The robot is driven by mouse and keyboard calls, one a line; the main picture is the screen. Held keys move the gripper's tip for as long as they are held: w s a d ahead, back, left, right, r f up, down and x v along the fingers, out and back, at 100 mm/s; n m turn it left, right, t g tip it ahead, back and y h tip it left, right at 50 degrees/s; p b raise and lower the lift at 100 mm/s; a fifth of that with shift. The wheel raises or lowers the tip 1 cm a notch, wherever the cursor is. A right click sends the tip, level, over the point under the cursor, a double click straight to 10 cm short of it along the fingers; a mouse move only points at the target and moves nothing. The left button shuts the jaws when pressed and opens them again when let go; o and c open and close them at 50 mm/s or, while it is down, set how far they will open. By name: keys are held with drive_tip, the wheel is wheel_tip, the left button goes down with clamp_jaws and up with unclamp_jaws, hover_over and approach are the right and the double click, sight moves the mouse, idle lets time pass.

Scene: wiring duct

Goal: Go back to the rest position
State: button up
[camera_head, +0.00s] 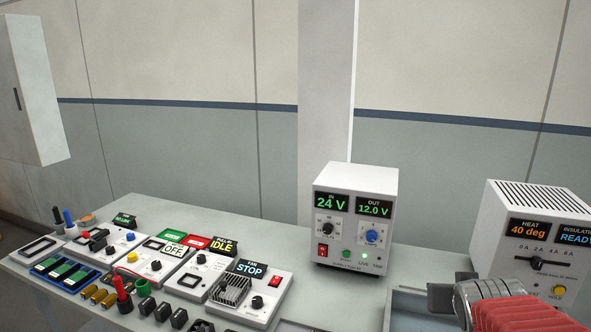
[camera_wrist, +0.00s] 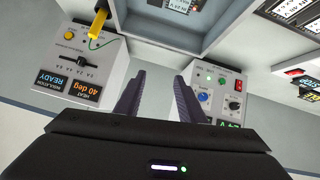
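My gripper (camera_wrist: 159,76) shows in the wrist view with its two dark ribbed fingers apart and nothing between them. The fingers point toward a grey tray (camera_wrist: 150,48), with bare bench between them. In the head view, part of my arm shows at the lower right, in front of the heater unit. The fingertips cannot be made out there.
A white power supply (camera_head: 352,225) reads 24 V in and 12.0 V out. The heater unit (camera_head: 500,215) reads 40 deg and READY. A yellow tool (camera_wrist: 100,22) with a green wire is beside it. Several modules, including a fan panel (camera_head: 250,290), crowd the bench's left.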

drive_tip(key=s+a+f+n+g+y, duration=0.2)
drive_tip(key=s+a+g+y, duration=0.1)
drive_tip(key=s+a, duration=1.3)
drive_tip(key=shift+s+a+f+n+g+y, duration=0.2)
drive_tip(key=shift+a+n+g+y, duration=0.2)
drive_tip(key=shift+a+y, duration=0.5)
drive_tip(key=shift+a, duration=0.2)
